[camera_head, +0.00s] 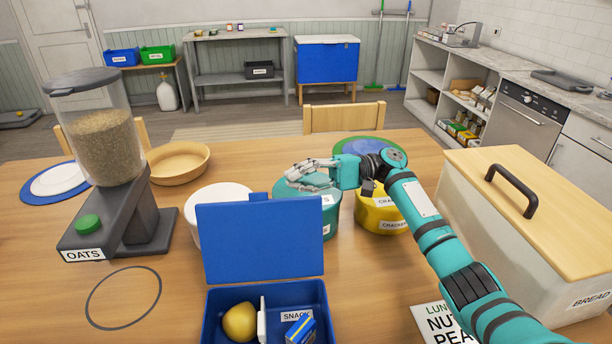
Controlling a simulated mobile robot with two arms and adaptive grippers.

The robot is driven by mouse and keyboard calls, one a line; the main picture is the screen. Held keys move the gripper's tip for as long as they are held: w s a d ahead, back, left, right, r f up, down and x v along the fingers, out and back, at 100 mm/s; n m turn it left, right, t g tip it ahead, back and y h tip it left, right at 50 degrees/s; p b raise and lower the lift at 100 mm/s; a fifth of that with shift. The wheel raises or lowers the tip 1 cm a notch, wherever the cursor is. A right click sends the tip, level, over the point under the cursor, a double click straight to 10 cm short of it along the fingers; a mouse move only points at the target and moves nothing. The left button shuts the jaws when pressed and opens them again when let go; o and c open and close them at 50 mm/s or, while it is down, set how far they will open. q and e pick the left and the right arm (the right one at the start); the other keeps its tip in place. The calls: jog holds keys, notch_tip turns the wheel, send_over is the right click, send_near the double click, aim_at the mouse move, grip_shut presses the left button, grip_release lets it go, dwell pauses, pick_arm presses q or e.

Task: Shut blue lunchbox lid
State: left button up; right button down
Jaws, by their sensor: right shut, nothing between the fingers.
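The blue lunchbox (216,310) stands at the front middle of the table. Its blue lid (262,243) is open and stands upright at the back of the box. Inside are a yellow round item (240,322), a white upright piece (262,318) and a blue-and-yellow packet (300,330) near the SNACK label. My right gripper (303,179) is shut and empty. It appears above the teal canister, beyond the lid's upper right corner and apart from the lid. My left gripper is out of view.
A teal canister (330,215), a yellow crackers canister (385,218) and a white bowl (212,196) stand behind the lid. The oats dispenser (115,215) stands left and the bread box (500,220) right. Bare table lies left of the lunchbox, around a dark ring marking (90,310).

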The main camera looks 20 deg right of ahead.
jog(key=s+a+r+p, duration=0.1)
jog(key=s+a+p, duration=0.2)
jog(key=a, duration=0.4)
jog(key=shift+s+r+p, duration=0.3)
jog(key=shift+r+p, duration=0.1)
jog(key=shift+p, duration=0.15)
